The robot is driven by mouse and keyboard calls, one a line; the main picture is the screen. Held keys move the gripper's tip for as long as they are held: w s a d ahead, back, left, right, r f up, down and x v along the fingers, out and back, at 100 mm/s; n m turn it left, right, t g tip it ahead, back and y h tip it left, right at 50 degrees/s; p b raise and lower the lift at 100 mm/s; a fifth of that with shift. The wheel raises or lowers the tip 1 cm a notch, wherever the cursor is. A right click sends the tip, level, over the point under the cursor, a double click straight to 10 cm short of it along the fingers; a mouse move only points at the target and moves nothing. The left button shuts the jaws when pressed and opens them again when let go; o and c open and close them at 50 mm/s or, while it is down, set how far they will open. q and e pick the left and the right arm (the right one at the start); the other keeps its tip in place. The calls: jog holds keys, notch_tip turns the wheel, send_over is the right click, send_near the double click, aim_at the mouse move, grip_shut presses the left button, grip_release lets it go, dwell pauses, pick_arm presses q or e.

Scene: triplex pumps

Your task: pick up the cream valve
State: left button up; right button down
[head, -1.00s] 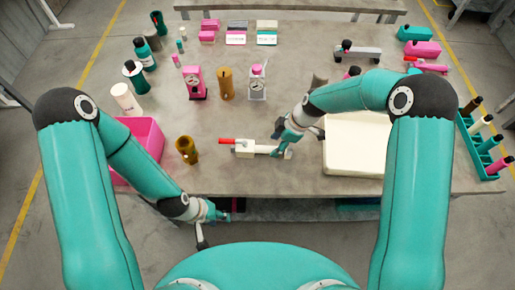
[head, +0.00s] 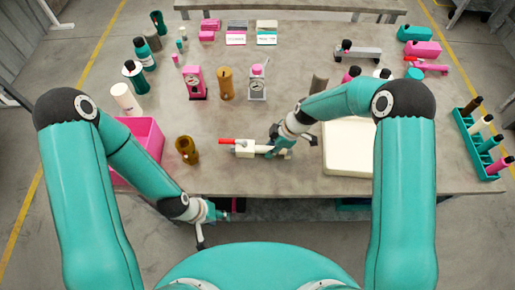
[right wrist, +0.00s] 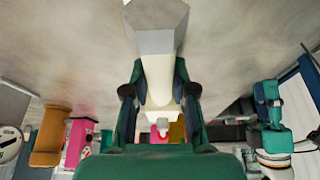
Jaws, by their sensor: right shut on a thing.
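The cream valve (head: 247,150) lies near the front middle of the table, its red handle (head: 228,141) to the left. My right gripper (head: 277,150) is shut on its right part. The right wrist view shows the cream valve (right wrist: 158,78) between the two fingers of the gripper (right wrist: 160,98), with a grey hexagonal end at the top. I see no clear gap between valve and table. My left gripper (head: 210,222) is by the table's front edge, apart from the valve, with its fingers spread and empty.
A cream tray (head: 348,150) stands just right of my right gripper. A brown cylinder (head: 187,150) and a pink bin (head: 148,138) are to the left. Pink and grey gauge units (head: 257,84) stand behind. The table between them and the valve is clear.

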jog(key=shift+w+r, duration=0.1)
jog(key=shift+r, duration=0.05)
notch_tip(320, 180, up, 10)
jog(key=shift+f, duration=0.1)
dwell(0.5)
pick_arm(q)
jog(key=shift+f, duration=0.25)
pick_arm(e)
jog(key=shift+f, duration=0.3)
pick_arm(q)
notch_tip(320, 180, down, 9)
jog(key=b, duration=0.9)
jog(key=shift+f+b, duration=0.15)
jog(key=shift+b, duration=0.2)
pick_arm(e)
jog(key=shift+f, duration=4.7)
pick_arm(q)
jog(key=shift+o, duration=0.3)
